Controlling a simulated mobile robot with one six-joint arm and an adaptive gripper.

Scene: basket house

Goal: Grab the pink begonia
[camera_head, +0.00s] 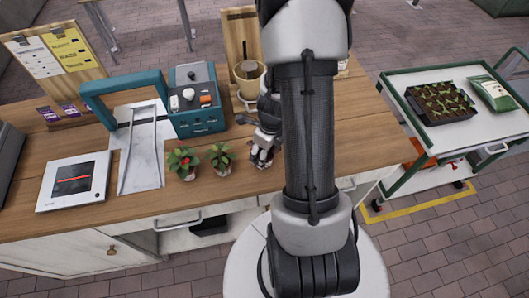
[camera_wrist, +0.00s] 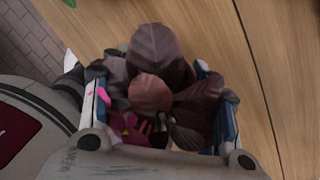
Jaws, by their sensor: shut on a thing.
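My gripper (camera_head: 262,152) is low over the wooden counter, just right of two small potted plants. In the wrist view my gripper (camera_wrist: 157,110) has one jaw on each side of a plant with dark purplish-brown leaves and small bright pink patches, the pink begonia (camera_wrist: 160,55). The jaws are shut on it. Its pot is hidden below the leaves, so I cannot tell whether it touches the counter. In the head view the plant is mostly hidden by my gripper and arm.
A red-flowered potted plant (camera_head: 183,160) and another small potted plant (camera_head: 220,157) stand left of my gripper. Behind are a teal device (camera_head: 196,115) and a beige pot (camera_head: 249,80). A green-framed cart (camera_head: 400,82) stands right, with open floor between.

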